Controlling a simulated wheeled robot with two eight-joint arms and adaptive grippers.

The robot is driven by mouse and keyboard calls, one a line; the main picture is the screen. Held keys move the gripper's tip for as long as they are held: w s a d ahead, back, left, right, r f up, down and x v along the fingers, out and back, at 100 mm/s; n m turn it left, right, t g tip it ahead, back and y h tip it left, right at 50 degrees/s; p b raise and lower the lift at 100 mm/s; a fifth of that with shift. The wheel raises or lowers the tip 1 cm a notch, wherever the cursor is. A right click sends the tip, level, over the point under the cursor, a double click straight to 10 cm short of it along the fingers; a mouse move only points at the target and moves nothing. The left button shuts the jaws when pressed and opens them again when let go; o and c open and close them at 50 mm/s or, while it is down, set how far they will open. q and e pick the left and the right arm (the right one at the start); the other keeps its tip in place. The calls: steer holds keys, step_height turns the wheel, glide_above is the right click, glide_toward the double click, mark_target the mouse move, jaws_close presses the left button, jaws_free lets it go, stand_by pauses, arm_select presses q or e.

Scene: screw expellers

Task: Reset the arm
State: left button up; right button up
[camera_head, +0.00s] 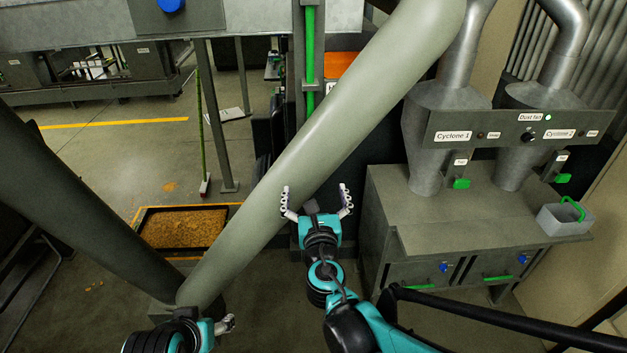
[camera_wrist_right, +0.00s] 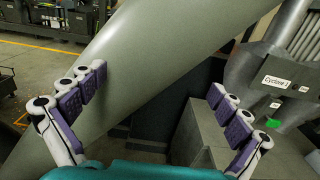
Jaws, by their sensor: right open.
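My right gripper (camera_head: 318,203) is in the middle of the head view, with its white fingers spread apart and nothing between them. It shows in front of a thick grey-green slanted pipe (camera_head: 330,115); I cannot tell how far it is from the pipe. In the right wrist view the two purple-padded fingers (camera_wrist_right: 160,108) are wide apart, with the pipe (camera_wrist_right: 165,50) behind them. My left gripper (camera_head: 226,325) is low at the left of the head view, near the foot of the pipe. Only its fingertips show clearly, and its opening cannot be made out.
A grey cabinet (camera_head: 470,240) with two cyclones stands at the right; a grey bin (camera_head: 563,220) with a green handle sits on it. A second pipe (camera_head: 80,205) slants at the left. A tray (camera_head: 148,212) of brown material lies on the floor. Open floor (camera_head: 110,160) shows at the left.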

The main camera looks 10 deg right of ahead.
steer(key=shift+s, duration=0.2)
steer(key=shift+d, duration=0.1)
steer(key=s+d+f+m+g+h+b, duration=0.25)
steer(key=s+d+f+m+b, duration=0.35)
steer(key=f+m, duration=0.35)
steer(key=s+d+f+m+g+h+b, duration=0.1)
steer(key=s+d+f+m+g+b, duration=0.3)
steer(key=d+f+m, duration=0.55)
arm_select(q)
step_height(320, 180, down, 18)
steer(key=b, duration=0.8)
arm_select(e)
steer(key=s+a+f+m+g+y, duration=0.4)
steer(key=s+f+m, duration=0.8)
steer(key=m, duration=0.4)
steer(key=shift+s+a+f+m, duration=0.2)
steer(key=shift+a+f+m, duration=0.15)
steer(key=shift+f, duration=0.3)
arm_select(q)
steer(key=shift+f, duration=0.15)
steer(key=shift+c, duration=0.3)
arm_select(e)
steer(key=shift+c, duration=0.3)
